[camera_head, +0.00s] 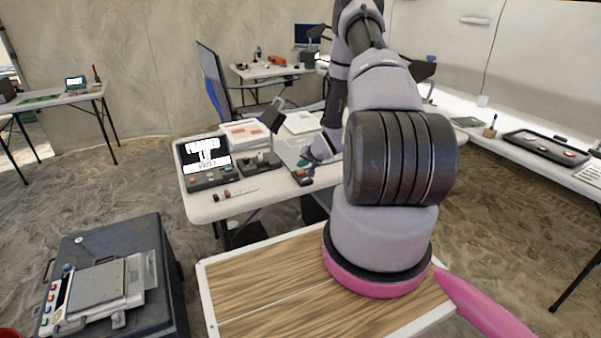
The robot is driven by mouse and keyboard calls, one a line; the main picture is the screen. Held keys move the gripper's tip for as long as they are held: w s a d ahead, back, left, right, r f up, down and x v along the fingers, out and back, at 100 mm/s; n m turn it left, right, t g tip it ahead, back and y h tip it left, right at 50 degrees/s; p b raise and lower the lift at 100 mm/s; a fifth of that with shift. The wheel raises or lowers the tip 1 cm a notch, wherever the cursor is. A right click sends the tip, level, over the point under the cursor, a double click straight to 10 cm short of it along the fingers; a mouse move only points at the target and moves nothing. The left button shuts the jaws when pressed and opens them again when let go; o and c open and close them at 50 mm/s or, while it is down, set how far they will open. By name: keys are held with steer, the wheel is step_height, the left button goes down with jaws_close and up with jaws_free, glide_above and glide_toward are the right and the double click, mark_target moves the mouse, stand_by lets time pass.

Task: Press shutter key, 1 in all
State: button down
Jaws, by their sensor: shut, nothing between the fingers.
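My arm reaches out over a white folding table (245,204).
A dark device with an upright head (262,160) stands beside the console. A flat grey plate (290,152) lies near my gripper. A red and white marker-like item (222,195) lies at the front edge. A dark case (120,235) stands at lower left.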

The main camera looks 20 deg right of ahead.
mark_target(302, 173)
steer(key=shift+f, duration=0.15)
steer(key=shift+f, duration=0.25)
steer(key=shift+f, duration=0.5)
stand_by(0.8)
steer(key=shift+r, duration=0.9)
steer(key=shift+r, duration=2.55)
